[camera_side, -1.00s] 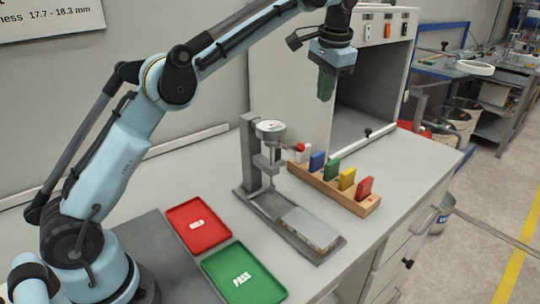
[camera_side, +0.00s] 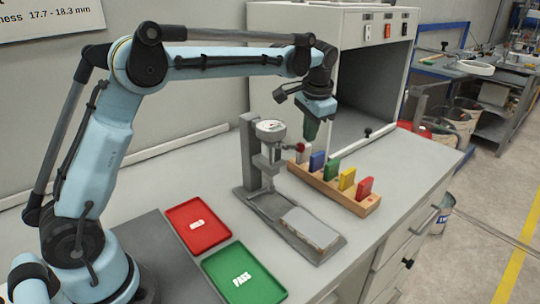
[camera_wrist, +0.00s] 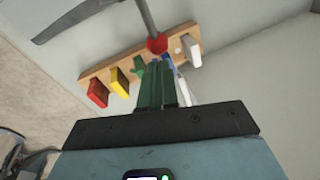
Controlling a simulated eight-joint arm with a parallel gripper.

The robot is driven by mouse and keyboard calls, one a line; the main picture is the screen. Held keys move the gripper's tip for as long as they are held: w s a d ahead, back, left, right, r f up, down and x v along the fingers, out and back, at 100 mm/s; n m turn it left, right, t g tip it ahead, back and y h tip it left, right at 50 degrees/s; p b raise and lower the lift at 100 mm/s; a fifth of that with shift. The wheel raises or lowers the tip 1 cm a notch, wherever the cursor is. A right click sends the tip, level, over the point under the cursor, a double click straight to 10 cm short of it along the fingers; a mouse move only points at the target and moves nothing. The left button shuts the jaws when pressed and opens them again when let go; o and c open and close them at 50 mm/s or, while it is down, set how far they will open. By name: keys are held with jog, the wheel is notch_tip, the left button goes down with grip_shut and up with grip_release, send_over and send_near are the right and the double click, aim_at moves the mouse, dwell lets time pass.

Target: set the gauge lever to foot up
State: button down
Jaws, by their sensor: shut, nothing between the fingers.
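The gauge (camera_side: 250,155) stands on the bench in the side view, with a round dial (camera_side: 271,130) on top. Its lever ends in a red ball (camera_side: 300,147), pointing right toward the colored block rack. In the wrist view the red ball (camera_wrist: 157,44) sits at the end of a grey rod, just beyond my fingertips. My gripper (camera_side: 310,138) points down beside the red ball, with its green fingers shut and empty. It also shows in the wrist view (camera_wrist: 158,68). Whether the fingers touch the ball I cannot tell. The gauge foot is too small to judge.
A wooden rack (camera_side: 345,192) with several colored blocks stands right behind the lever, close to my gripper. A grey slab (camera_side: 310,227) lies on the gauge base's front end. A red tray (camera_side: 185,215) and a green PASS tray (camera_side: 225,262) lie to the left.

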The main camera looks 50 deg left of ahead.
jog(key=shift+s+a+f, duration=0.1)
jog(key=shift+s+f, duration=0.15)
jog(key=shift+x, duration=0.9)
jog(key=shift+r, duration=0.1)
